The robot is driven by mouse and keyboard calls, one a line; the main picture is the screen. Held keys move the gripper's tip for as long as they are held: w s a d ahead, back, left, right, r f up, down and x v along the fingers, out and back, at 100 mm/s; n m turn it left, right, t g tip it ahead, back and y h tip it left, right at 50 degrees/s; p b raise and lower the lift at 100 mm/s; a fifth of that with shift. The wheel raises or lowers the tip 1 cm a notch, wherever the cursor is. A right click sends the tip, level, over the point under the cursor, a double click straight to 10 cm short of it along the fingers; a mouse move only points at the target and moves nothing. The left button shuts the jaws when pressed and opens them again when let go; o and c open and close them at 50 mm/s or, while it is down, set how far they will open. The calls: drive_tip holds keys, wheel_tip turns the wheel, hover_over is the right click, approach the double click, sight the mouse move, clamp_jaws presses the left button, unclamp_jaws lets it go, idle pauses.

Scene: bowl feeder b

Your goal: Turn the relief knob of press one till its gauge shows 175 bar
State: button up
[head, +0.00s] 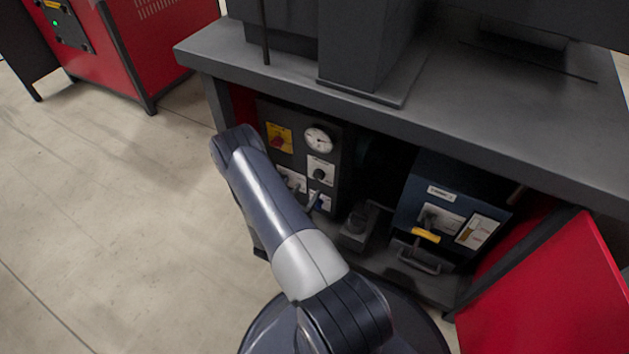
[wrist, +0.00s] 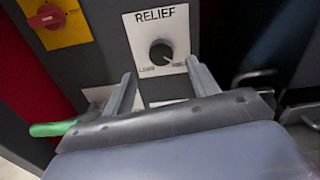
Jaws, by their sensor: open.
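The relief knob (wrist: 161,52) is a small black round knob on a white plate marked RELIEF in the wrist view. Its pointer direction is too small to read surely. My gripper (wrist: 161,80) is open, its two fingers below and to either side of the knob, apart from it and with nothing between them. In the head view the relief knob (head: 319,174) sits on the dark panel below the round white gauge (head: 319,139). The gauge's needle and numbers are too small to read.
A red switch on a yellow plate (head: 279,138) is left of the gauge. A green-handled lever (wrist: 53,128) is at lower left in the wrist view. A blue unit with a yellow handle (head: 426,235) stands right. The bench top (head: 500,110) overhangs the panel. A red door (head: 560,290) hangs open.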

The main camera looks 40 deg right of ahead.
sight(317, 177)
drive_tip(key=b+x, duration=0.1)
drive_tip(key=x, duration=0.5)
drive_tip(key=shift+d, duration=0.2)
drive_tip(key=shift+c, duration=0.6)
drive_tip(key=c, duration=0.9)
drive_tip(key=shift+o, duration=0.2)
drive_tip(key=shift+n, duration=0.3)
drive_tip(key=n+b, duration=0.1)
drive_tip(key=n, duration=0.1)
drive_tip(key=shift+w+n+b, duration=0.1)
drive_tip(key=shift+n+b, duration=0.2)
drive_tip(key=shift+n, duration=0.1)
drive_tip(key=shift+n+b, duration=0.45)
drive_tip(key=shift+n, duration=1.55)
